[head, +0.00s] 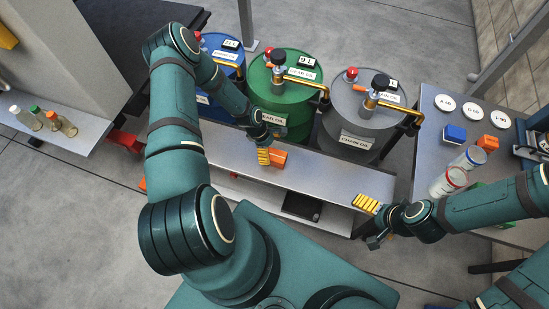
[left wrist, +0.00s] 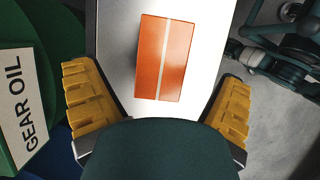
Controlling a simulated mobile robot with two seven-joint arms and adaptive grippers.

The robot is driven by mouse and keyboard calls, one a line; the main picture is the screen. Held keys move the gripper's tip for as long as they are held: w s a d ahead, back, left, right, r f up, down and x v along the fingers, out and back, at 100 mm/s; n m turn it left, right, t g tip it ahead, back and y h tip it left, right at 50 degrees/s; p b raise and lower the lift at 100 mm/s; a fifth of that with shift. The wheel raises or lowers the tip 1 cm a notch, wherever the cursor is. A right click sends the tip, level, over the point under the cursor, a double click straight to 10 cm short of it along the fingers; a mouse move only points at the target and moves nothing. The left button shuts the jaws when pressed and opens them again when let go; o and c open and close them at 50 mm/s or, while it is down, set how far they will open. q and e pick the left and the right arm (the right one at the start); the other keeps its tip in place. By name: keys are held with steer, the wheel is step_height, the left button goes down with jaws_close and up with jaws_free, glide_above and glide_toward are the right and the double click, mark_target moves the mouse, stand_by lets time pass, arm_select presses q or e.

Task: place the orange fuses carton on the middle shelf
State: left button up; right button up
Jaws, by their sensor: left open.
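The orange fuses carton (head: 278,158) lies on the grey top board of the shelf unit (head: 328,178) in front of the drums. In the left wrist view the carton (left wrist: 165,58) is an orange box with a pale stripe, lying on the board ahead of my fingertips. My left gripper (head: 264,156) is open beside the carton, with its yellow fingers (left wrist: 155,105) spread wide on either side and not touching it. My right gripper (head: 368,220) is by the board's right end, with yellow finger pads showing; its opening is unclear. A lower shelf (head: 255,192) shows partly under the board.
Blue (head: 222,58), green (head: 300,95) and grey (head: 352,118) drums with pumps stand right behind the board. A dark box (head: 302,206) sits on a lower level.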

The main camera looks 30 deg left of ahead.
mark_target(274, 155)
arm_select(q)
steer(key=shift+b+x, duration=0.6)
steer(key=shift+x, duration=2.05)
steer(key=shift+s, duration=0.15)
steer(key=shift+f+b, duration=0.25)
steer(key=shift+b, duration=0.05)
steer(key=shift+c, duration=0.2)
steer(key=c, duration=1.3)
steer(key=shift+r, duration=0.1)
